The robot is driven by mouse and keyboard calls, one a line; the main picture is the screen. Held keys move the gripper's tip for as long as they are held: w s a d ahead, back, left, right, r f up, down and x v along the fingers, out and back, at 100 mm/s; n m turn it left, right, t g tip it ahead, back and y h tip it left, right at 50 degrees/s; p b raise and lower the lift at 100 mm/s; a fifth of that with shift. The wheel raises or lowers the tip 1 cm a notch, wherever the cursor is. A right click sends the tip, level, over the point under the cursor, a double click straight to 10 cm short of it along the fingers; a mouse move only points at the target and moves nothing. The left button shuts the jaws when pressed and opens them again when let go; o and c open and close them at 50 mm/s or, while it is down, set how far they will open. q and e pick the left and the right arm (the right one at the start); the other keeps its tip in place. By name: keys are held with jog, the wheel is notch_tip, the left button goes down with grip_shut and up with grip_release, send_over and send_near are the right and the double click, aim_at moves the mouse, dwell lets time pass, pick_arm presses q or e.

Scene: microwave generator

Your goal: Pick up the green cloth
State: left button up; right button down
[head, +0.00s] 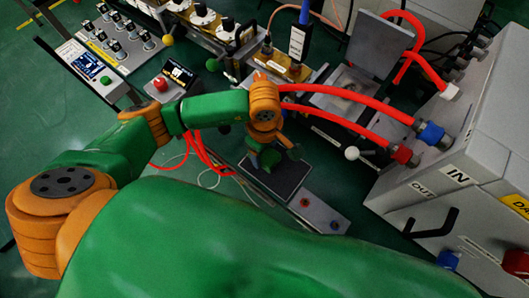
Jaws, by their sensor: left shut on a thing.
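My left gripper (272,156) reaches in from the left and points down over a dark pad (283,193). It is shut on the green cloth (266,161), a small dark green shape at the fingertips, partly hidden by the gripper and wrist. I cannot tell whether the cloth still touches the pad. My right gripper is not in view.
Red hoses (350,97) run close by the left wrist to a grey box (455,165) marked IN and OUT at the right. A control panel (320,208) adjoins the pad. A small box with a red button (160,84) stands to the left.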

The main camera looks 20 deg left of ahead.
aim_at(265, 153)
pick_arm(q)
jog(key=shift+r, duration=0.35)
notch_tip(265, 153, up, 3)
jog(key=p, duration=0.2)
jog(key=shift+p, duration=0.4)
jog(key=s+r+p, duration=0.9)
jog(key=s, duration=0.5)
jog(key=shift+d+r, duration=0.15)
jog(key=shift+d, duration=0.05)
